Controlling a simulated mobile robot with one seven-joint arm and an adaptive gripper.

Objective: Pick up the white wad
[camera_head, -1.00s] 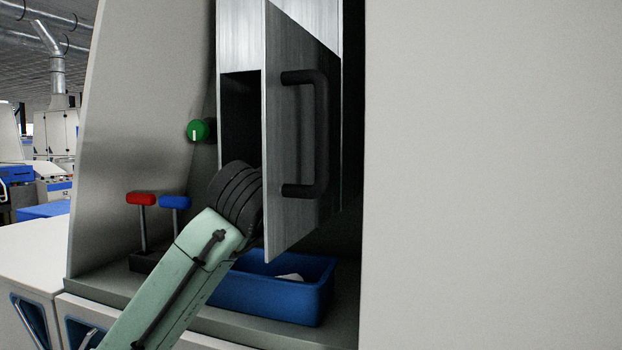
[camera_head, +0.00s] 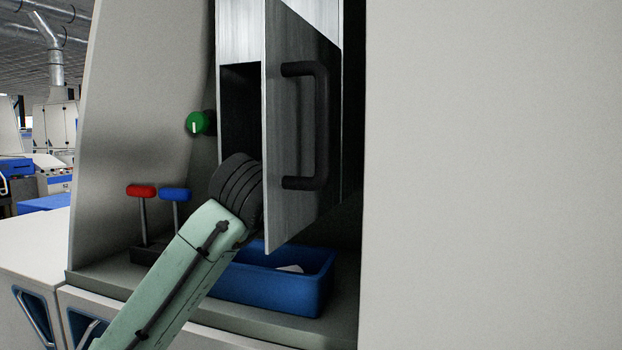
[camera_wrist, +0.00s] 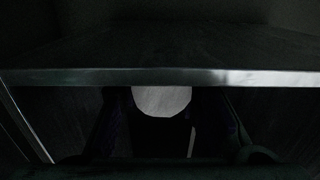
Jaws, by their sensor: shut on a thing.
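The white wad (camera_wrist: 162,101) shows as a pale rounded shape in the middle of the dark wrist view. A metal edge crosses in front of its top. My gripper (camera_wrist: 165,122) is shut on the wad, with its dark fingers dimly visible on either side. In the head view my wrist reaches into the opening behind the open metal door (camera_head: 292,130). The door and wrist hide the gripper and wad there.
The door with its black handle (camera_head: 320,125) stands close to my wrist. A blue bin (camera_head: 270,287) with a white piece (camera_head: 291,269) inside sits below. A red-topped lever (camera_head: 141,192), a blue-topped lever (camera_head: 175,195) and a green knob (camera_head: 196,123) are at left.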

